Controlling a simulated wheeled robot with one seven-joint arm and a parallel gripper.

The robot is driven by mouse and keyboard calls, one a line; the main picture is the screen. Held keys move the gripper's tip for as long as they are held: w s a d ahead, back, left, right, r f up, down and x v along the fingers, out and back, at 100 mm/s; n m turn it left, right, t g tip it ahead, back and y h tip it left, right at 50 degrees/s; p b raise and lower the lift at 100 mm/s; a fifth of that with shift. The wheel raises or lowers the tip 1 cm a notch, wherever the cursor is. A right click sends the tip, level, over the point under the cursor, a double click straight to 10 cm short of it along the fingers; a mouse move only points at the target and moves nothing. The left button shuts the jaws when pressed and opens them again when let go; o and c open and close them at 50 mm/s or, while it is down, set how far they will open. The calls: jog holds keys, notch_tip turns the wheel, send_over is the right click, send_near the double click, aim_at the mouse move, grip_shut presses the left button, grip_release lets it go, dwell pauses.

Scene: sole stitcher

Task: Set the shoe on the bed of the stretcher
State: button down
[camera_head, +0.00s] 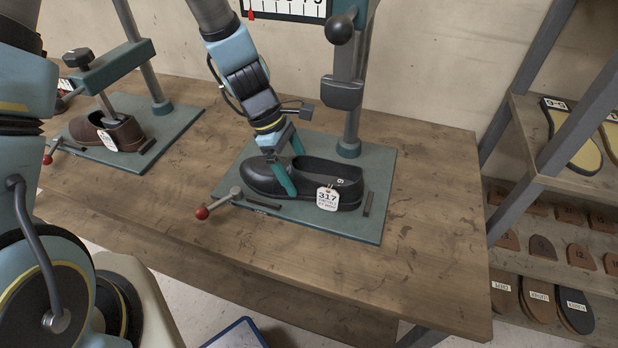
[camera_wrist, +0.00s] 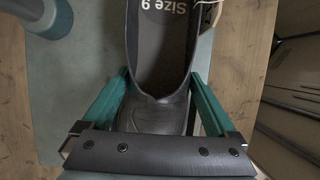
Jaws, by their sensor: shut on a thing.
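A black shoe (camera_head: 312,180) with a white tag reading 317 (camera_head: 327,198) is over the green bed (camera_head: 372,228) of the right-hand stretcher, sole down and toe to the left. It appears to rest on the bed between the side rails; any small gap beneath is hard to tell. My gripper (camera_head: 282,172) is shut on the shoe across its front part, one green finger on each side. In the wrist view the shoe (camera_wrist: 160,60) shows its opening and a "Size 9" insole, with my gripper's fingers (camera_wrist: 158,110) on both flanks.
A red-knobbed lever (camera_head: 202,213) sits at the bed's front left. The stretcher's post and black head (camera_head: 342,92) stand behind the shoe. A second stretcher with a brown shoe (camera_head: 108,132) is at left. Shelves of soles (camera_head: 555,250) stand right. The wooden table's right front (camera_head: 440,260) is clear.

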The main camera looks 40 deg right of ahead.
jog(key=shift+f, duration=0.15)
jog(key=shift+f, duration=0.1)
grip_release()
jog(key=b+v, duration=0.2)
jog(key=v, duration=1)
jog(key=shift+w+a, duration=0.1)
jog(key=shift+w, duration=0.05)
